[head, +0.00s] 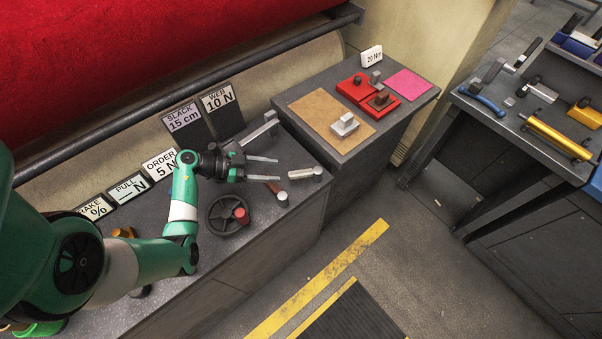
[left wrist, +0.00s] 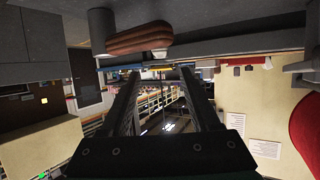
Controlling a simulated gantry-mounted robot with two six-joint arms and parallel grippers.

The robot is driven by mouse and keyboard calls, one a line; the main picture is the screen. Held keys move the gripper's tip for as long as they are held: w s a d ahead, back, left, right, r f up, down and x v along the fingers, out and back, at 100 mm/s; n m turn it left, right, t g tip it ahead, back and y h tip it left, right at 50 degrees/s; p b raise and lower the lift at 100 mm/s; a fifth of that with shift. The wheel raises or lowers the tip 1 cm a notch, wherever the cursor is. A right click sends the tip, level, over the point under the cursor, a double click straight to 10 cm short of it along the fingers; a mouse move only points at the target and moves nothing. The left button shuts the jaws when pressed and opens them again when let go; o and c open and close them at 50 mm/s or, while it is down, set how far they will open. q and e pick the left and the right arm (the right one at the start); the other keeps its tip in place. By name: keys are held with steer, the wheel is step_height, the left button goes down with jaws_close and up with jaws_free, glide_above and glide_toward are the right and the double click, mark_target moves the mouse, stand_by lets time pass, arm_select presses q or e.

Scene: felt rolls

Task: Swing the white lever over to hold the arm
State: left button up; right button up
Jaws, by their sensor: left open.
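A short white lever (head: 303,173) with a round grey cap at its right end lies on the grey bench top. A brown handle (head: 274,188) with a small grey cylinder at its end sits just left of it; the brown handle also shows large in the left wrist view (left wrist: 140,38). A grey metal arm (head: 258,133) lies behind my left gripper. My left gripper (head: 271,168) is open, its fingers pointing right, with nothing seen between them. The fingertips are near the brown handle and left of the white lever; contact cannot be told. My right gripper is not in view.
A black handwheel (head: 222,216) with a red knob stands in front of my gripper. Several label plates, such as the 15 cm plate (head: 183,118), line the bench's back. A second bench holds a tan board (head: 318,109) and a red tray (head: 353,88). Floor lies beyond the bench's front edge.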

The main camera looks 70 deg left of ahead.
mark_target(301, 172)
arm_select(q)
steer(key=b+x, duration=0.3)
steer(key=x, duration=0.7)
steer(key=shift+b, duration=0.3)
steer(key=shift+w+d, duration=0.1)
steer(key=shift+w, duration=0.1)
jaws_close()
stand_by(0.6)
